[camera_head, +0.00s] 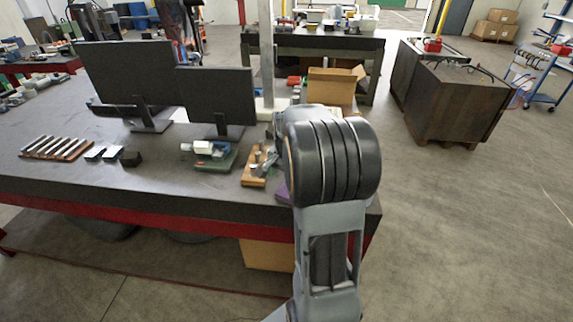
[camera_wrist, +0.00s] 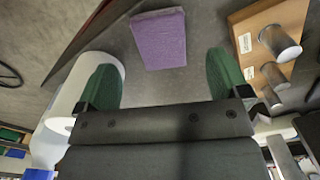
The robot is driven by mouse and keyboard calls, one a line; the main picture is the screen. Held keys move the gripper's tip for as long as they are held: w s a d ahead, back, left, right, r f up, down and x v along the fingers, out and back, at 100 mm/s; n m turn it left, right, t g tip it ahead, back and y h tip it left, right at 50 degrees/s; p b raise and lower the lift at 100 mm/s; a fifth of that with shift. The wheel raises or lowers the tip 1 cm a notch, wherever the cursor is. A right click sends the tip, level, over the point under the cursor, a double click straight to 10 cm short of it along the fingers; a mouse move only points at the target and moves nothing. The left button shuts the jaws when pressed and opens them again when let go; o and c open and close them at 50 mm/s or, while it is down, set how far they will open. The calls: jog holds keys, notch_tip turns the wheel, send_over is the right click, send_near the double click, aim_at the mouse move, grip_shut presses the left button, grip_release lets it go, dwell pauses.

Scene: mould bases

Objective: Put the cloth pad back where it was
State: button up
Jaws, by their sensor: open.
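The cloth pad appears to be the purple block-shaped pad (camera_wrist: 160,38), lying flat on the dark tabletop in the wrist view. In the head view only a sliver of purple (camera_head: 283,192) shows near the table's front edge, the rest hidden behind my arm. My gripper (camera_wrist: 165,80) is open, with one green-padded finger on each side and nothing between them. The pad lies beyond the fingertips, roughly centred on the gap and apart from both fingers. My gripper is hidden behind my arm in the head view.
A wooden block with metal cylinders (camera_wrist: 262,40) lies close to the right of the pad; it also shows in the head view (camera_head: 254,178). A green-based device (camera_head: 215,160), two monitors (camera_head: 128,80) and an open cardboard box (camera_head: 332,88) stand on the table (camera_head: 60,185).

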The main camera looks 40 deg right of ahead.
aim_at(286, 192)
jog(key=s+a+r+n+t, duration=0.2)
jog(key=s+a+r+n, duration=0.25)
jog(key=a+r, duration=0.45)
jog(key=s+a+f+n+t, duration=0.2)
jog(key=s+a+f+n, duration=0.1)
jog(key=s+a+n, duration=0.4)
jog(key=a+n, duration=0.1)
jog(key=a, duration=0.2)
jog(key=shift+a+n, duration=0.2)
jog(key=shift+n, duration=0.15)
